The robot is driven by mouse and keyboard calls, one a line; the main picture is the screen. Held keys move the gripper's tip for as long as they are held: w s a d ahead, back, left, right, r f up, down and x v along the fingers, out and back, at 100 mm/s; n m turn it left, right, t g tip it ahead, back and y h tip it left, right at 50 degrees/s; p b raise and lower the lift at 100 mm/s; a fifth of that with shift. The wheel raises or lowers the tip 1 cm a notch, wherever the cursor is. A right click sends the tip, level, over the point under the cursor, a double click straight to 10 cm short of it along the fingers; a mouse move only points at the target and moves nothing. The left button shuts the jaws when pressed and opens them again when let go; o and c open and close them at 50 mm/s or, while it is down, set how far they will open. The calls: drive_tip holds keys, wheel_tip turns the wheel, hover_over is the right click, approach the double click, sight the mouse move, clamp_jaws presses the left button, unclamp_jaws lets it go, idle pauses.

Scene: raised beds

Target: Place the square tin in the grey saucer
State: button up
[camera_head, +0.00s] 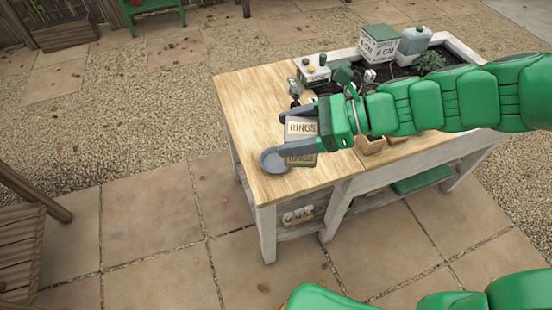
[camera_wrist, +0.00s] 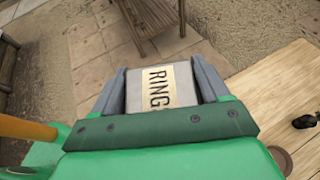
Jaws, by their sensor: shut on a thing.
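The square tin (camera_head: 301,143) is pale grey with cream labels reading RINGS. My gripper (camera_head: 306,126) is shut on it, over the front left part of the wooden tabletop. In the wrist view the tin (camera_wrist: 158,90) sits between the two grey fingers of my gripper (camera_wrist: 160,85). The grey saucer (camera_head: 270,161) lies on the tabletop near its left front edge. The tin overlaps the saucer's right side in the head view. I cannot tell whether the tin touches it. The saucer does not show in the wrist view.
The wooden tabletop (camera_head: 246,95) is clear at its back left. A planter bed at the back right holds a lidded box (camera_head: 379,46), a grey pot (camera_head: 414,40) and plants. A brown round dish (camera_wrist: 281,158) and a small dark object (camera_wrist: 305,121) show in the wrist view.

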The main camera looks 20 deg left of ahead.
sight(291, 163)
wheel_tip(291, 163, down, 10)
drive_tip(key=shift+w+a+f, duration=1.55)
drive_tip(key=shift+w+f, duration=0.2)
drive_tip(key=shift+f, duration=0.5)
drive_tip(key=shift+w+a+f, duration=1.5)
drive_tip(key=shift+w+f, duration=0.25)
drive_tip(key=shift+f, duration=0.45)
drive_tip(key=shift+w+a+f, duration=1.55)
drive_tip(key=shift+w+f, duration=0.2)
drive_tip(key=shift+f, duration=0.5)
drive_tip(key=shift+f, duration=0.25)
drive_tip(key=o, duration=1.3)
drive_tip(key=shift+c, duration=0.2)
